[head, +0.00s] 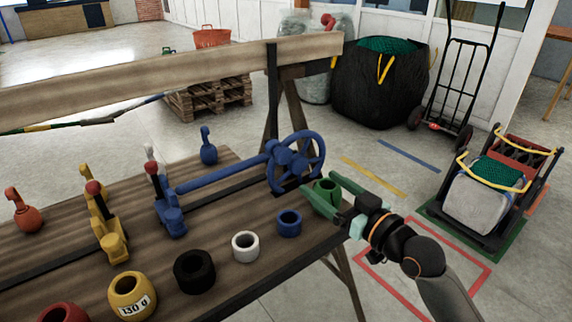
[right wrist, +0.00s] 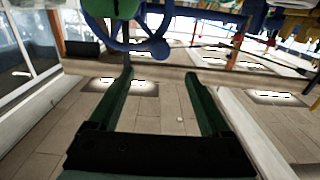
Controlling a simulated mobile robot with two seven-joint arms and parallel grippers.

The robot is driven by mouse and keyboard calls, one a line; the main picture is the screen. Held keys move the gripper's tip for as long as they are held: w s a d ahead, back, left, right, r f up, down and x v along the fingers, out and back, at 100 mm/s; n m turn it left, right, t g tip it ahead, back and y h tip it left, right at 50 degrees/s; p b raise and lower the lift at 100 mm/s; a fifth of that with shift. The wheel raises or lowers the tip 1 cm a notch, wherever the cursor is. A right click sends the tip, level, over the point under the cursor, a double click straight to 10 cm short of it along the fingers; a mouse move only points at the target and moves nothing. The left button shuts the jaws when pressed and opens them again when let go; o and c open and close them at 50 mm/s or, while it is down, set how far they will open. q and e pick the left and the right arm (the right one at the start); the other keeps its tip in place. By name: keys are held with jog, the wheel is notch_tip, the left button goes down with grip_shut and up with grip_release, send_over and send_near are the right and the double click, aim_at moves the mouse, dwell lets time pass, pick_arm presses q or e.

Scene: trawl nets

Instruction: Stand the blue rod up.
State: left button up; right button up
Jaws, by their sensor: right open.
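The blue rod (head: 222,177) lies nearly level above the wooden bench. Its left end is at a blue stand (head: 171,215) with a dark red knob. Its right end meets a blue spoked handwheel (head: 296,160). The wheel's rim also shows at the top of the right wrist view (right wrist: 131,46). My right gripper (head: 318,183), with green fingers, is open near the bench's right end, just right of and below the wheel. Nothing shows between its fingers in the right wrist view (right wrist: 160,77). My left gripper is not in view.
Blue (head: 288,223), white (head: 245,245), black (head: 195,271) and yellow (head: 132,296) rings stand in front of the rod. A wooden beam (head: 170,76) crosses behind.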

aim_at(286, 158)
jog(key=b+x, duration=0.1)
jog(key=x, duration=0.9)
jog(key=shift+w+a, duration=0.45)
jog(key=shift+w, duration=0.1)
grip_shut()
dwell(0.4)
